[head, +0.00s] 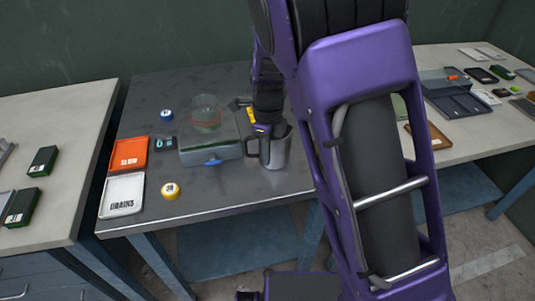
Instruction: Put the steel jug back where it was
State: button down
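The steel jug (275,152) is upright at the front of the dark metal table (235,195), with its handle on the left side. My purple and black arm comes down from the top right. My gripper (264,130) is at the jug's rim, near the handle. The fingertips are small and partly lost against the jug, so I cannot tell whether they are closed on it. I also cannot tell whether the jug's base touches the table.
Left of the jug is a grey scale-like box (212,151) with a clear bowl (205,115). Further left are an orange tray (128,153), a white tray (122,195), a yellow round weight (171,191) and a blue one (166,115). The table's front-middle is clear. My arm hides its right part.

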jog(key=shift+f, duration=0.1)
jog(key=c, duration=1.1)
grip_release()
jog(key=shift+o, duration=0.2)
notch_tip(320, 180, up, 12)
jog(key=p, duration=0.2)
jog(key=shift+w, duration=0.1)
